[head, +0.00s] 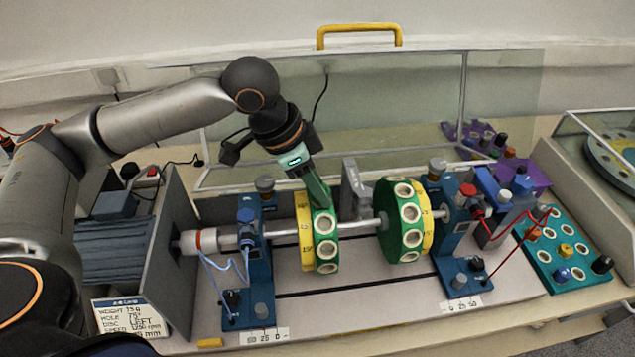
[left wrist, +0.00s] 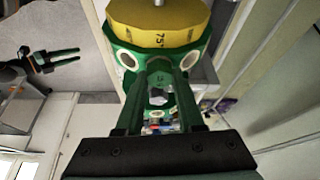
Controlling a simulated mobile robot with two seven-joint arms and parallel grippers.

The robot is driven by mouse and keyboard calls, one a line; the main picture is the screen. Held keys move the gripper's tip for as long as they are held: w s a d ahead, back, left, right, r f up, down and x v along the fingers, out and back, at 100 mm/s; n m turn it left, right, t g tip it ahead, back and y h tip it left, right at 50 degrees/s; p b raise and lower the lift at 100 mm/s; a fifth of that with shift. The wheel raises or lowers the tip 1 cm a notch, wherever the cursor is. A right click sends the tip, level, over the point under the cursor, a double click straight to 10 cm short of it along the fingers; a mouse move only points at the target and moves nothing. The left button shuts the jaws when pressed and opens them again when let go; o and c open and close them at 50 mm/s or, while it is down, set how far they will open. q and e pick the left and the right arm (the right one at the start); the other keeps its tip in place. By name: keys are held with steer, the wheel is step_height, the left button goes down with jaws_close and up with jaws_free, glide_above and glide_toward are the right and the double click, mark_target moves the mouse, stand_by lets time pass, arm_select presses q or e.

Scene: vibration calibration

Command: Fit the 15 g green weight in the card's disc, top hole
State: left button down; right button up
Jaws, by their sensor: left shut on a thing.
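The card (head: 130,316) reads 15 g, 75°, left disc. The left disc (head: 304,240), yellow and green with white-ringed holes, sits on the shaft; the left wrist view shows its yellow face marked 75 (left wrist: 160,22). My left gripper (head: 318,200) points down at the top of this disc's green rim. My right gripper (left wrist: 68,58) shows at the left of the left wrist view, fingers apart and empty.
A second green disc (head: 395,225) stands to the right on the same shaft, between blue bearing stands (head: 255,275). A clear guard (head: 400,100) with a yellow handle (head: 358,35) is raised behind. A teal tray (head: 567,258) of weights lies at right.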

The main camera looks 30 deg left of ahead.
arm_select(q)
steer(key=shift+c, duration=2.2)
jaws_free()
steer(key=v, duration=1.2)
steer(key=shift+r, duration=0.25)
